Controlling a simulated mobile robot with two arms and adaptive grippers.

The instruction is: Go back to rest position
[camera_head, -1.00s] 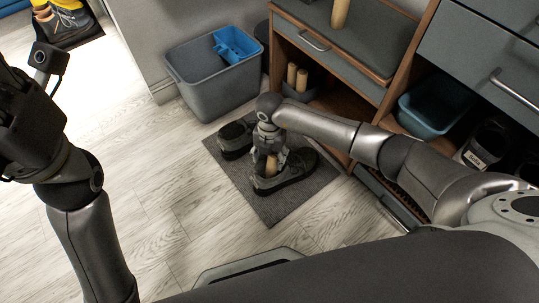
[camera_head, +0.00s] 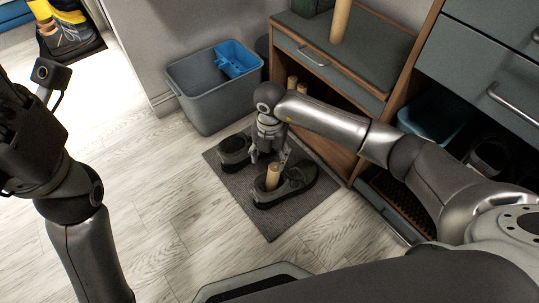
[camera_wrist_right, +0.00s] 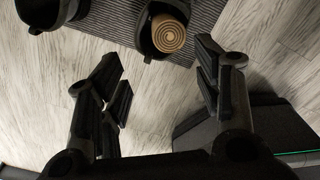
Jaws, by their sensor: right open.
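My right gripper (camera_head: 269,154) is open and empty, just above and behind the near shoe on the mat. In the right wrist view my right gripper (camera_wrist_right: 165,90) has its fingers spread wide with bare floor between them. The cylinder's round end (camera_wrist_right: 168,33) shows in the right wrist view, beyond the fingertips. My left gripper (camera_head: 25,120) is at the left edge, raised above the floor; its fingers cannot be made out.
The dark mat (camera_head: 243,199) also holds a second shoe (camera_head: 233,150). A grey bin (camera_head: 200,103) with a blue tray (camera_head: 237,60) stands behind. A wooden-framed shelf unit (camera_head: 345,140) is close to my right forearm.

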